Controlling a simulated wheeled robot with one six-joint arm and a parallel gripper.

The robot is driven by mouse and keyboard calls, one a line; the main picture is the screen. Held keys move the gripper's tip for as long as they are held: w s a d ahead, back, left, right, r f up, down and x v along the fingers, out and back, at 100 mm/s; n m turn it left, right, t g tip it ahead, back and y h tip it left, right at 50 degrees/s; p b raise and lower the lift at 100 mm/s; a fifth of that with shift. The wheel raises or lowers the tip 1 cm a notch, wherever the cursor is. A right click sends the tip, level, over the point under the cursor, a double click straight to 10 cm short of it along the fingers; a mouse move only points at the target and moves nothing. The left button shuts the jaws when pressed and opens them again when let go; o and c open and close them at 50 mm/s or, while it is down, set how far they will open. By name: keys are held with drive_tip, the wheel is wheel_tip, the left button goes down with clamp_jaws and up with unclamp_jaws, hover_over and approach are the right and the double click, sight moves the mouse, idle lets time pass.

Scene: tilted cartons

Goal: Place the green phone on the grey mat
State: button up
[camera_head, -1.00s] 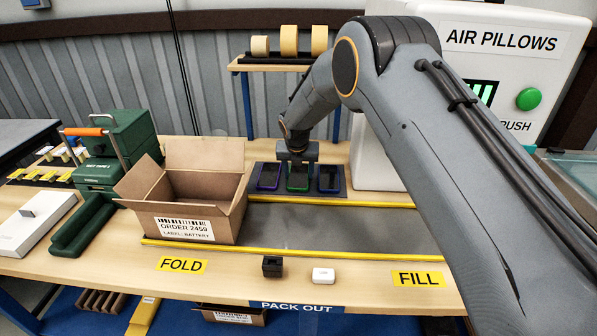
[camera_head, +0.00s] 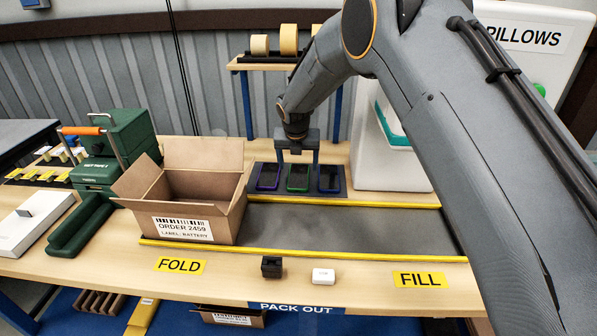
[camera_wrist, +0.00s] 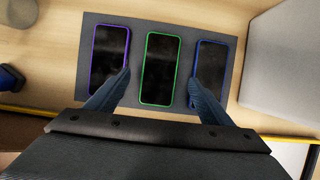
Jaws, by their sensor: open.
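The green phone (camera_head: 298,178) lies flat between a purple phone (camera_head: 268,177) and a blue phone (camera_head: 329,178). All three rest on a dark grey mat (camera_head: 257,190) at the back of the bench. In the wrist view the green phone (camera_wrist: 160,68) lies in the middle of the mat (camera_wrist: 188,22), dark-screened with a green rim. My gripper (camera_head: 297,160) is open and empty above the phones. In the wrist view my gripper's fingertips (camera_wrist: 160,73) are spread on either side of the green phone, over the purple phone's right edge and the blue phone.
An open carton (camera_head: 197,229) stands at the left end of the grey conveyor strip (camera_head: 330,229), which has yellow edges. A white machine (camera_head: 390,165) stands right of the mat. A black block (camera_head: 272,267) and a white box (camera_head: 323,275) lie in front.

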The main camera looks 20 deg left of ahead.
drive_tip(key=b+v, duration=0.1)
drive_tip(key=v, duration=0.5)
drive_tip(key=shift+r, duration=0.3)
drive_tip(key=shift+s, duration=0.15)
